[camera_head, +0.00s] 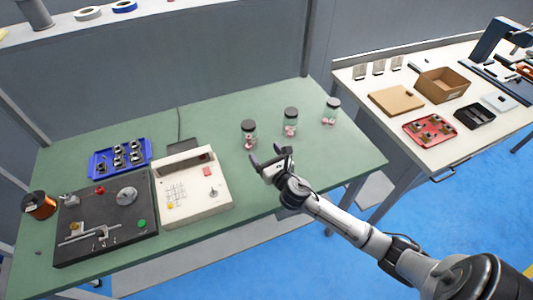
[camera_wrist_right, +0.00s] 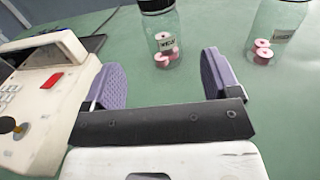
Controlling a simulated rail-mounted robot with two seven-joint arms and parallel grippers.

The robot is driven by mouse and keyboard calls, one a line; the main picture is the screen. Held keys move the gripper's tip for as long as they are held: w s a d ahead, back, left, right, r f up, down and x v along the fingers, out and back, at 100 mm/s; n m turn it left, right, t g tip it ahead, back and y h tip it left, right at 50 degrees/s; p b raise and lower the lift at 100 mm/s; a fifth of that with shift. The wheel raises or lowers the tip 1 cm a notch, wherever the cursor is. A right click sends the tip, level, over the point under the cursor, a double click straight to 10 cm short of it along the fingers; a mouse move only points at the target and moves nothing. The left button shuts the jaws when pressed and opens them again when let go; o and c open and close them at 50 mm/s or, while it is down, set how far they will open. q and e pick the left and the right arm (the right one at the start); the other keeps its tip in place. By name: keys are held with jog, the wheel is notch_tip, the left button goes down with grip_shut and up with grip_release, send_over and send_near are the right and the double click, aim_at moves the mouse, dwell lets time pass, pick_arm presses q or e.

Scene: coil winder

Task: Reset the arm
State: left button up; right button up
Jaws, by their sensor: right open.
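My right gripper (camera_head: 270,158) is open and empty above the green table, right of the cream control box and in front of the jars. In the right wrist view its two purple-padded fingers (camera_wrist_right: 160,80) stand wide apart with only table between them. My right arm reaches in from the lower right of the head view. My left gripper does not show in either view.
Three dark-lidded jars, a left one (camera_head: 249,135), a middle one (camera_head: 290,122) and a right one (camera_head: 331,111), stand on the green table (camera_head: 220,113). The control box (camera_head: 193,186), black winder (camera_head: 105,222), blue tray (camera_head: 121,158) and copper spool (camera_head: 39,205) are left. A white side table holds a red tray (camera_head: 430,131).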

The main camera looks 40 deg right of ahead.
jog(key=shift+s, duration=0.1)
dwell(0.7)
